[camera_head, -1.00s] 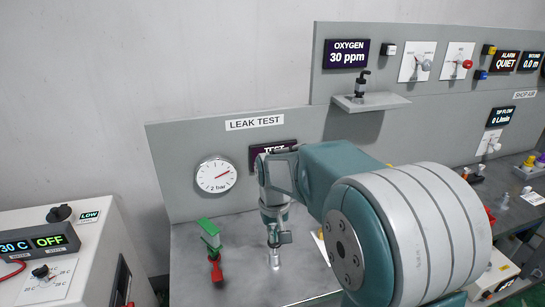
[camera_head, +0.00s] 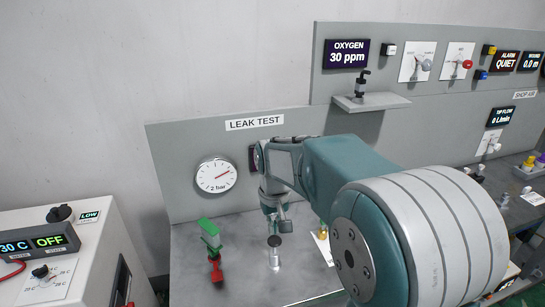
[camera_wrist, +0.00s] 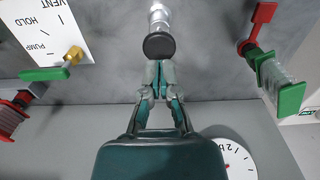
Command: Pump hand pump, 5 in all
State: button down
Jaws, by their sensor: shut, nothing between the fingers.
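The hand pump, a silver cylinder (camera_head: 274,262) with a round black knob (camera_head: 274,241) on top, stands upright on the grey bench. In the wrist view the knob (camera_wrist: 159,46) lies just beyond my fingertips, with the silver body (camera_wrist: 158,16) behind it. My gripper (camera_head: 284,226) is above and slightly right of the knob in the head view. Its fingers (camera_wrist: 158,68) are together and hold nothing. I cannot tell for sure whether they touch the knob. The round leak-test gauge (camera_head: 216,175) has a red needle pointing to the upper right.
A green and red clamp-like fixture (camera_head: 212,245) stands left of the pump. The grey back panel (camera_head: 180,205) rises close behind. Bare bench lies around the pump.

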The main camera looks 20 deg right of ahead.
jog(key=shift+r, duration=3)
jog(key=s+t, duration=0.5)
jog(key=s, duration=1.6)
jog(key=shift+r+t, duration=0.2)
jog(key=shift+t, duration=0.1)
